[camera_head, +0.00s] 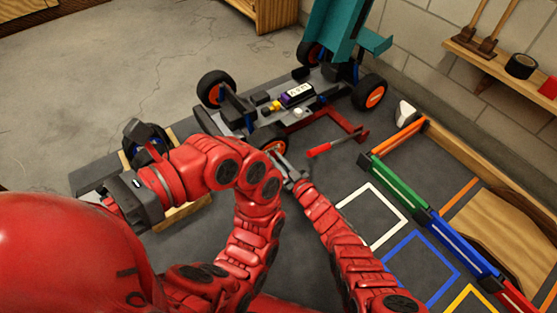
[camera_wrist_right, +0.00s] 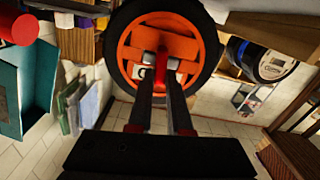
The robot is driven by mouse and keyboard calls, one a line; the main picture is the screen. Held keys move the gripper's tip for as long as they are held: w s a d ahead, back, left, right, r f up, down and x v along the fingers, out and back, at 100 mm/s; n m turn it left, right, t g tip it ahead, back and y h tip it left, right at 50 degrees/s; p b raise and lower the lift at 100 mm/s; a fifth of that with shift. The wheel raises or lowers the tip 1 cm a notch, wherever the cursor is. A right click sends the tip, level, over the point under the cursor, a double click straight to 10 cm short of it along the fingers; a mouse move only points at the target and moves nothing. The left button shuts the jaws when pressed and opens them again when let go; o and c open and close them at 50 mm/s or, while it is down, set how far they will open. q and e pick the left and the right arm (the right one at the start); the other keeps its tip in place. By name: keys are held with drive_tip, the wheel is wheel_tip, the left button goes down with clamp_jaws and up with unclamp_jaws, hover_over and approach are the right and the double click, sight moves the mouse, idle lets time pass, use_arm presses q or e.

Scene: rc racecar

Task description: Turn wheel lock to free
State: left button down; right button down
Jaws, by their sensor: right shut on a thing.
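The RC racecar (camera_head: 240,118) stands on the dark mat with its teal body shell (camera_head: 335,35) raised at the back. Its near wheel (camera_head: 274,146) has an orange hub. In the right wrist view this wheel (camera_wrist_right: 128,52) faces me, with a black tyre around orange spokes. My right gripper (camera_head: 287,169) is at this wheel. Its fingers (camera_wrist_right: 162,72) are closed on the small wheel lock at the hub's centre, where a red bit shows; the fingers hide most of the lock. My left gripper (camera_head: 135,190) is left of the car, its fingers unclear.
A red-handled tool (camera_head: 320,150) lies right of the near wheel. A green rail (camera_head: 400,180), in a row of coloured rails, crosses the right side. White (camera_head: 403,222) and blue outlined squares mark clear mat. A wooden shelf (camera_head: 490,58) hangs on the block wall.

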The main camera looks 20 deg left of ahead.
drive_tip(key=n, duration=0.5)
drive_tip(key=n+b, duration=0.1)
drive_tip(key=n, duration=0.2)
drive_tip(key=shift+s+a+f, duration=0.2)
drive_tip(key=shift+s+f, duration=0.05)
drive_tip(key=shift+s, duration=0.05)
use_arm(q)
drive_tip(key=shift+d+f+g+h, duration=0.1)
drive_tip(key=shift+f+g+h, duration=0.2)
drive_tip(key=shift+f+g, duration=0.25)
use_arm(e)
drive_tip(key=shift+s+a+f+n, duration=0.1)
drive_tip(key=shift+f+n, duration=0.1)
drive_tip(key=shift+n, duration=1.85)
drive_tip(key=shift+f+n, duration=0.15)
drive_tip(key=shift+n, duration=1.9)
drive_tip(key=c, duration=0.8)
unclamp_jaws()
drive_tip(key=shift+c, duration=0.2)
